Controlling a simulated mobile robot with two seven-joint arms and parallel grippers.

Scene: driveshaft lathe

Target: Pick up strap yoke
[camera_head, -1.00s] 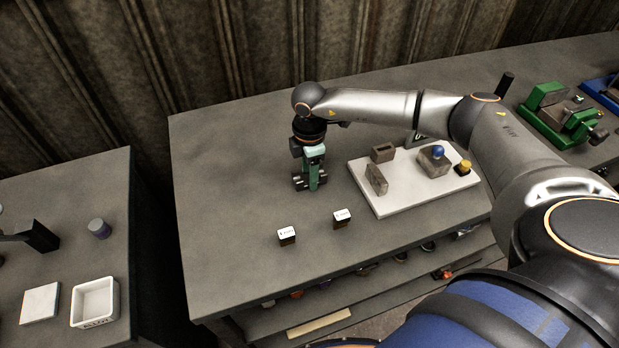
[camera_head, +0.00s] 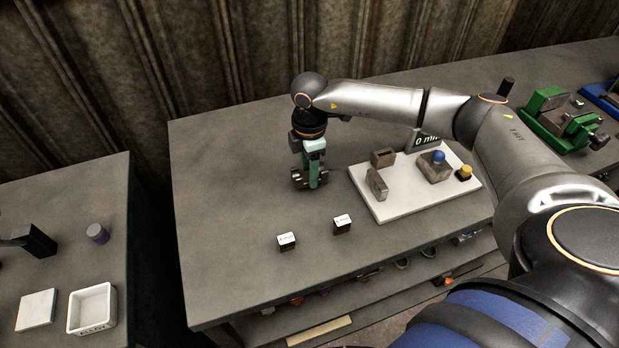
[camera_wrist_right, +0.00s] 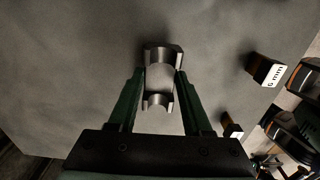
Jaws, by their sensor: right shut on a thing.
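The strap yoke (camera_wrist_right: 161,60) is a grey metal piece with curved, saddle-like ends; in the right wrist view it sits between the two green fingers. My right gripper (camera_wrist_right: 159,88) is shut on it, one finger on each side. In the head view the right gripper (camera_head: 311,181) points down at the bench, and the yoke (camera_head: 299,180) shows as dark grey metal on both sides of the fingers. It is at or just above the bench top; I cannot tell if it touches. My left gripper is in neither view.
Two small dark blocks with white labelled tops, left (camera_head: 287,241) and right (camera_head: 342,224), stand in front. A white board (camera_head: 400,207) with grey blocks and a display lies to the right. A green vise (camera_head: 560,122) is farther right. The bench left of the gripper is clear.

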